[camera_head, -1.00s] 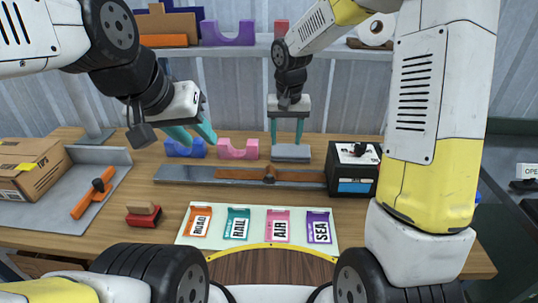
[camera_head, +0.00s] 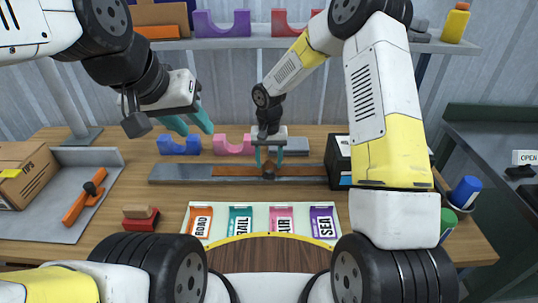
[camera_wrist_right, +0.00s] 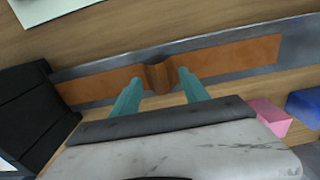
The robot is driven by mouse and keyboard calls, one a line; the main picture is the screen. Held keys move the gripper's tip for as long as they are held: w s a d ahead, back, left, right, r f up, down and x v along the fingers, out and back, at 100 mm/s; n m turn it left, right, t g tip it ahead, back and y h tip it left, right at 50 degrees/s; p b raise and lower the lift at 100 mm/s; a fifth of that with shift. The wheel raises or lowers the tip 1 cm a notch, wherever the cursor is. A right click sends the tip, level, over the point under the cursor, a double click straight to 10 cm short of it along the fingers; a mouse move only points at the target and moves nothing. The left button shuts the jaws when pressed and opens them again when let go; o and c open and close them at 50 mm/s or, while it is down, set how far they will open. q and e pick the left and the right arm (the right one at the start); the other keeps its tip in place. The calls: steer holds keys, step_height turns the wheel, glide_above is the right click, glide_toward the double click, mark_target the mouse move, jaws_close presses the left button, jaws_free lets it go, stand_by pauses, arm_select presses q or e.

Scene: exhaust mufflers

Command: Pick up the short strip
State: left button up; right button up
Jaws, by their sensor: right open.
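A thin orange-brown strip (camera_head: 228,171) with a raised brown grip block in its middle lies on a long grey metal bar (camera_head: 180,174) on the bench. The strip also shows in the right wrist view (camera_wrist_right: 235,57), with its grip block (camera_wrist_right: 158,77). My right gripper (camera_head: 269,162) is open over the middle of the strip, its teal fingers on either side of the block. In the right wrist view the fingertips (camera_wrist_right: 161,74) appear apart from the block; their exact height is hard to tell. My left gripper (camera_head: 194,130) is open and empty, raised at the left.
Blue (camera_head: 180,147) and pink (camera_head: 232,146) cradles and a grey block (camera_head: 298,147) stand behind the bar. A black box (camera_head: 340,160) is at its right end. A card tray (camera_head: 262,239) lies in front. A cardboard box (camera_head: 20,187) is at left.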

steer(key=shift+f, duration=0.45)
jaws_close()
steer(key=shift+r, duration=0.15)
